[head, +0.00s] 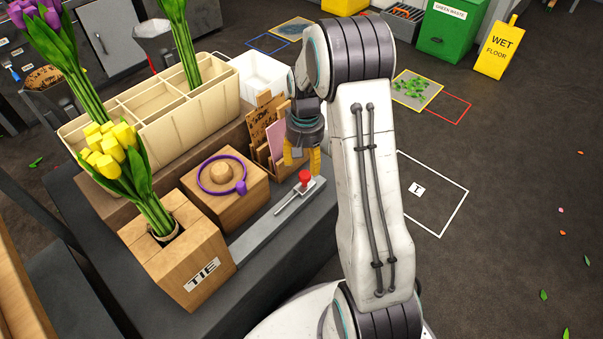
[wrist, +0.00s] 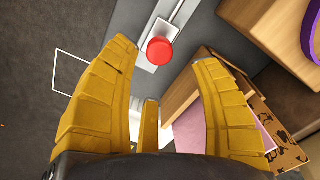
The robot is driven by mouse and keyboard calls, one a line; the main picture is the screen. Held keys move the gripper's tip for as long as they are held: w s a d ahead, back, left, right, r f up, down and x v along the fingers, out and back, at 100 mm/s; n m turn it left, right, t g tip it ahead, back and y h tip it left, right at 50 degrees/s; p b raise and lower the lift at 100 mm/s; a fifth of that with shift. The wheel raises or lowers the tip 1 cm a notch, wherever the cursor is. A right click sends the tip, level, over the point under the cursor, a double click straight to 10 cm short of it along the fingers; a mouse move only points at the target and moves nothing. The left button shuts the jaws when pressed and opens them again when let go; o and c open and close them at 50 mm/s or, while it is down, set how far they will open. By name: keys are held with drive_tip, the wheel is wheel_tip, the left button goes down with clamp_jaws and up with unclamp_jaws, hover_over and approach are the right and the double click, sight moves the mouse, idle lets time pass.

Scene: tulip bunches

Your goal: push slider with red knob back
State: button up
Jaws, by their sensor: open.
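The slider's red knob (head: 305,176) stands on a small light carriage at the right end of a slotted track (head: 290,203) on the grey bench rail. In the wrist view the red knob (wrist: 160,50) lies just beyond my fingertips, near the middle. My gripper (head: 301,163) has yellow fingers and points down, close behind the knob in the head view. In the wrist view my gripper (wrist: 165,68) is open, its fingers spread with nothing between them. I cannot tell whether a finger touches the knob.
A wooden holder with cards (head: 266,140) stands close left of my gripper. A wooden block with a purple ring (head: 222,178) and the TIE box (head: 180,262) with yellow tulips (head: 108,145) stand along the rail. Right of the bench is open floor.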

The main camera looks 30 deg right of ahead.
sight(305, 174)
drive_tip(key=shift+f+b, duration=1)
drive_tip(key=shift+f, duration=2.1)
drive_tip(key=shift+c, duration=0.3)
drive_tip(key=shift+s, duration=0.1)
clamp_jaws()
